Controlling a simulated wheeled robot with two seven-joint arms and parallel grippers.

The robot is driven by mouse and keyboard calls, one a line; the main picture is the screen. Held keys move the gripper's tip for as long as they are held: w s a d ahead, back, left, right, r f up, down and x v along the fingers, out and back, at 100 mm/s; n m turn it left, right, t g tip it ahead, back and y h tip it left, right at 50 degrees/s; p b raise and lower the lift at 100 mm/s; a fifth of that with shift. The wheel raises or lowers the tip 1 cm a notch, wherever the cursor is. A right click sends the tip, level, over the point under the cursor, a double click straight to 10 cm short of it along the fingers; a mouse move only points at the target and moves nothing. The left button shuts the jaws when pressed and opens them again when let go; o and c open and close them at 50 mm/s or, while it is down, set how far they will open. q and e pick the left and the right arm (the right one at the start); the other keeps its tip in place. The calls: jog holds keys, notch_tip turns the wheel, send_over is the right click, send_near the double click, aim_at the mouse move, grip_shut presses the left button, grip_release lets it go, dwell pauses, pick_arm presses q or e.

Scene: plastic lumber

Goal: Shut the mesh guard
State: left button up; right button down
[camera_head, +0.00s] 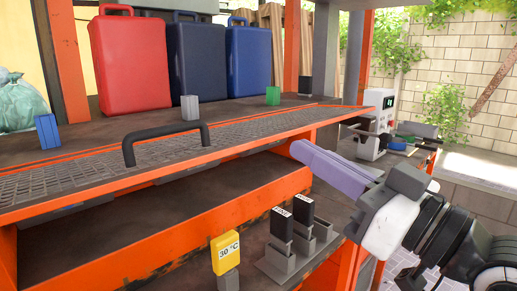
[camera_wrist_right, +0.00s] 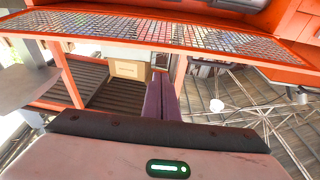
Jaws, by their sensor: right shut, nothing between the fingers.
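The mesh guard (camera_head: 95,178) is a grey mesh panel in an orange frame. It lies roughly flat along the front of the upper shelf in the head view. Its black bar handle (camera_head: 165,137) stands up from the panel. In the right wrist view the mesh (camera_wrist_right: 165,32) crosses the top of the picture. My right gripper (camera_head: 302,152) is shut and empty, its purple fingers pointing left at the guard's right end, apart from the handle. The fingers also show in the wrist view (camera_wrist_right: 161,88). Whether they touch the frame I cannot tell. My left gripper is out of view.
A red case (camera_head: 130,65), a dark blue case (camera_head: 198,58) and a blue case (camera_head: 249,60) stand on the shelf behind the guard. Below are a yellow 30 °C tag (camera_head: 226,253) and black-topped blocks (camera_head: 281,224). A white device (camera_head: 378,125) stands beyond my right gripper.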

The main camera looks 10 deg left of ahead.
jog(key=s+r, duration=0.1)
jog(key=r, duration=0.1)
notch_tip(320, 180, up, 3)
jog(key=n+p, duration=0.1)
jog(key=p, duration=0.1)
send_over(259, 142)
jog(key=s, duration=0.3)
jog(key=shift+g+y, duration=0.3)
jog(key=shift+y, duration=0.1)
jog(key=shift+s+d+f, duration=0.1)
jog(key=shift+d+f, duration=0.05)
jog(key=shift+f, duration=1)
jog(key=shift+s+d+f, duration=0.1)
jog(key=shift+f, duration=1.05)
